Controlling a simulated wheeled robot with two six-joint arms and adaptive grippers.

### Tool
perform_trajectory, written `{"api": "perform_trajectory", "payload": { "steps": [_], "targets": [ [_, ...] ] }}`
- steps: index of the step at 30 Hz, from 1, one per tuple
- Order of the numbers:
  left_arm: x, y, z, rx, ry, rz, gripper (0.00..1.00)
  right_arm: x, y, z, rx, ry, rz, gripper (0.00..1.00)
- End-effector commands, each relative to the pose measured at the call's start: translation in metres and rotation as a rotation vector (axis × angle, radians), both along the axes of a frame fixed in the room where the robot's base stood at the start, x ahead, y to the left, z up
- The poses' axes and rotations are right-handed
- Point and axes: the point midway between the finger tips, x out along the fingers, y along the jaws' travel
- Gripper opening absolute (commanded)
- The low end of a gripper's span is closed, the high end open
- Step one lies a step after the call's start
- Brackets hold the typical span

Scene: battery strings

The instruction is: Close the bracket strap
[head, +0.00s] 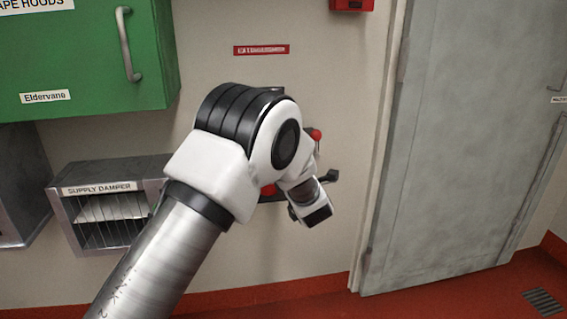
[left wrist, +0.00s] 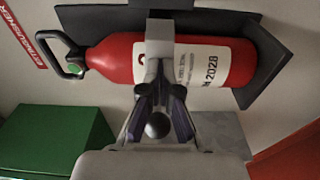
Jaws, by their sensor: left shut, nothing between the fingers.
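A red fire extinguisher (left wrist: 110,60) with a white label and a black handle sits against a dark bracket (left wrist: 262,60) in the left wrist view. A grey strap (left wrist: 159,40) crosses the middle of its body. My left gripper (left wrist: 160,92) is shut and empty at the strap's near end, overlapping it in the picture. Contact, and whether the strap is latched, cannot be told. In the head view my left arm hides most of the extinguisher; a red bit (head: 316,134) shows beside the wrist. The fingertips are not clear there. My right gripper is not in view.
A green cabinet (head: 90,70) and a supply damper box (head: 113,188) are on the wall at left. A red sign (head: 262,50) is above the extinguisher. A grey door (head: 470,150) stands at right. The wall between bracket and door is clear.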

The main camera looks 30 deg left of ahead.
Motion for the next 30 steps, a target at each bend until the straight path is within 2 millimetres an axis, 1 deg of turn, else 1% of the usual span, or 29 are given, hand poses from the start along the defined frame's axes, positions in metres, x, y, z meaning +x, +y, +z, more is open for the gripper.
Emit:
{"api": "perform_trajectory", "payload": {
  "steps": [30],
  "targets": [
    [0.0032, 0.0039, 0.0060, 0.002, -0.009, -0.002, 0.00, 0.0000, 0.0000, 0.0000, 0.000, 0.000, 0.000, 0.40]
  ]
}}
